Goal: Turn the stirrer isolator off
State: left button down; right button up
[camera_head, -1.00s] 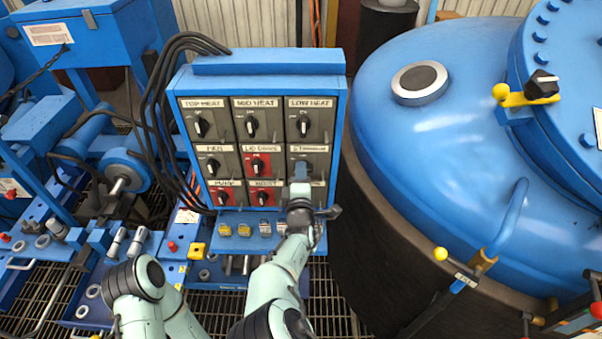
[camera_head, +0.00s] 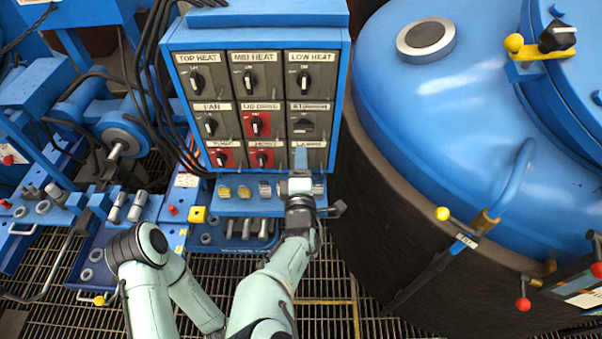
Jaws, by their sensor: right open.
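The stirrer isolator (camera_head: 303,126) is a dark rotary switch on a grey plate, in the right column, middle row of the blue switch panel (camera_head: 255,20). Its label, partly blurred, sits above it. The dark handle looks sideways rather than steep like its neighbours, but it is small. My right gripper (camera_head: 300,158) is below the switch, pointing up at the panel, and covers part of the bottom right switch. It is open, with nothing seen between its fingers. Whether it touches the panel I cannot tell. My left arm is at the lower left; its gripper is out of the picture.
The panel holds other labelled switches, including the red-plated lid drive (camera_head: 257,124) and the low heat switch (camera_head: 304,80). Black cables (camera_head: 150,90) run down its left side. A blue shelf (camera_head: 235,207) juts out below. The large blue furnace lid (camera_head: 440,110) stands close on the right.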

jog(key=s, duration=0.3)
dwell(0.5)
jog(key=s+d+f+m+g+h, duration=0.1)
jog(key=d+f+m+g, duration=0.1)
jog(key=d+f, duration=0.35)
jog(key=s+d+f+m+g+h, duration=0.1)
jog(key=d+f+g, duration=0.1)
jog(key=f, duration=0.7)
jog(key=s+d+f+m+g, duration=0.1)
jog(key=d+f+m+g, duration=0.1)
jog(key=d+f, duration=0.35)
jog(key=s+d+f+m+g, duration=0.2)
jog(key=s+f+m+g, duration=0.1)
jog(key=s+f, duration=0.3)
jog(key=s+d+f+m+g, duration=0.2)
jog(key=s+d+f+g, duration=0.15)
jog(key=f, duration=0.45)
jog(key=s+a+f+m+g+y, duration=0.2)
jog(key=s+m, duration=0.2)
jog(key=s, duration=0.2)
jog(key=s+a+f+m+g+y+p, duration=0.1)
jog(key=s+f+m+g, duration=0.1)
jog(key=s+m, duration=0.2)
jog(key=s+a+f+m+g+y, duration=0.1)
jog(key=s+m, duration=0.3)
jog(key=s, duration=0.6)
jog(key=shift+a+f+g+y, duration=0.4)
jog(key=shift+a+g+y, duration=0.35)
jog(key=shift+a+y, duration=0.05)
